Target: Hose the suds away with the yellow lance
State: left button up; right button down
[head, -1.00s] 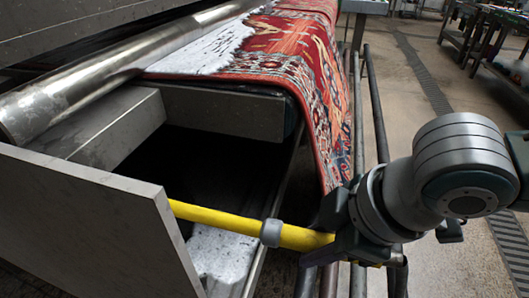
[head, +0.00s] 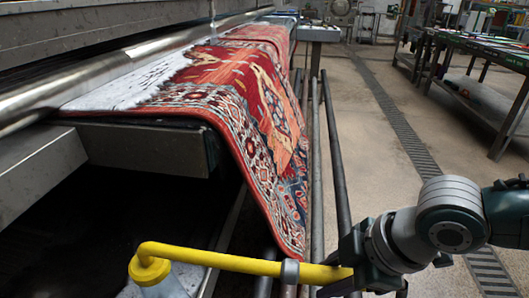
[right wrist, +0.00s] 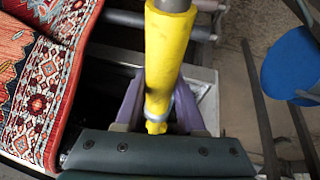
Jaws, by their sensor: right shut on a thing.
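The yellow lance (head: 235,262) lies nearly level across the front of the head view, its bent nozzle end at the left pointing down. A pale fan shows under the nozzle; I cannot tell whether it is spray. My right gripper (head: 345,280) is shut on the lance near its grey collar. In the right wrist view the lance (right wrist: 165,65) runs between the purple fingers. White, ragged-edged suds (head: 135,82) cover the rug's upper left part, beside the roller. The red patterned rug (head: 225,85) hangs over the machine's edge. My left gripper is out of view.
A long steel roller (head: 120,62) runs above the rug. A dark open trough (head: 90,215) lies below it. Metal rails (head: 338,150) run along the machine's right side. Open floor with a drain grate (head: 395,120) lies right, before a workbench (head: 475,75).

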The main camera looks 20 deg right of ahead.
aim_at(238, 260)
jog(key=shift+w+a+b, duration=0.35)
jog(key=shift+w+a, duration=0.4)
jog(key=shift+a, duration=0.35)
jog(key=shift+w+a+b, duration=0.45)
jog(key=shift+w+a, duration=0.15)
jog(key=shift+a, duration=0.25)
jog(key=shift+w+a+b, duration=0.45)
jog(key=shift+w+a, duration=0.1)
jog(key=shift+a, duration=0.3)
jog(key=shift+w+a+b, duration=0.25)
jog(key=shift+w+a, duration=0.3)
jog(key=shift+a, duration=0.3)
jog(key=shift+w+a+b, duration=0.2)
jog(key=shift+w+a, duration=0.35)
jog(key=shift+a, duration=0.25)
jog(key=shift+w+a+r+b, duration=0.1)
jog(key=shift+w+a+b, duration=0.2)
jog(key=shift+w+a, duration=0.35)
jog(key=shift+w+a+b, duration=0.3)
jog(key=shift+w+a, duration=0.1)
jog(key=shift+a, duration=0.45)
jog(key=shift+r, duration=0.1)
